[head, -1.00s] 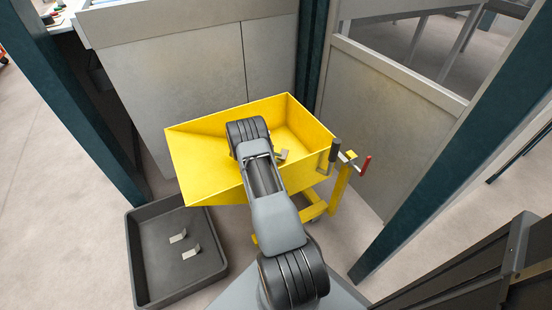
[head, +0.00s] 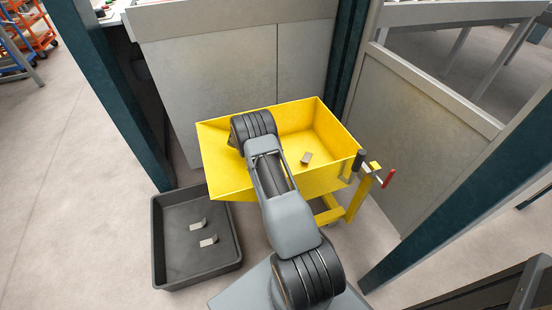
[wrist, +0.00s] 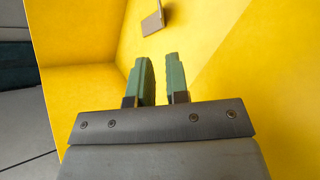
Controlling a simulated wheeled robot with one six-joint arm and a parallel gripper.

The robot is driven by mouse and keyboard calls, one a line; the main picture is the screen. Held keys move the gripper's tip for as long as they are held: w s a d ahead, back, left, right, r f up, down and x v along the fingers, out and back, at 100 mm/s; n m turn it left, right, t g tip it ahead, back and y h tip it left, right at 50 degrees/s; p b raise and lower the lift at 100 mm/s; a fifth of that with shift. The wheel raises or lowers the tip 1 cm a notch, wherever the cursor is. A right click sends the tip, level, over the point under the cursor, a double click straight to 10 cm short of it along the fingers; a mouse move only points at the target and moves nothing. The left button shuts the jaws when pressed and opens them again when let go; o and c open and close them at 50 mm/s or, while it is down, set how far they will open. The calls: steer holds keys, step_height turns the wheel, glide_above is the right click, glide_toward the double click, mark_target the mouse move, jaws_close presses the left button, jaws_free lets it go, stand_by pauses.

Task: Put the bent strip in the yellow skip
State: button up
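The yellow skip (head: 228,182) stands in front of me, its open top facing up. A small grey-brown bent strip (head: 306,158) lies inside it on the yellow floor. The strip also shows near the top of the wrist view (wrist: 153,20), beyond the fingertips and apart from them. My gripper (wrist: 160,58) has two green fingers with a clear gap and nothing between them. It is over the inside of the skip; in the head view my arm hides most of it.
A dark grey tray (head: 160,245) on the floor left of the skip holds two more bent strips (head: 203,232). A crank with a red handle (head: 388,179) is at the skip's right. Grey panels (head: 230,70) and dark posts (head: 120,110) stand close behind and beside it.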

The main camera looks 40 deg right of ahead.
steer(key=s+a+r+m+t+y, duration=0.1)
steer(key=s+a+r+t+y, duration=0.15)
steer(key=a+r, duration=0.6)
steer(key=s+a+r+t+y, duration=0.2)
steer(key=s+a+r, duration=0.2)
steer(key=a+r, duration=0.45)
steer(key=s+a+r+m+t+y, duration=0.1)
steer(key=s+a+r+t+y, duration=0.3)
steer(key=s+a, duration=0.7)
step_height(320, 180, up, 2)
steer(key=s+y, duration=0.1)
steer(key=s, duration=0.1)
steer(key=shift+s+r, duration=0.2)
steer(key=shift+s, duration=0.1)
steer(key=shift+r, duration=0.1)
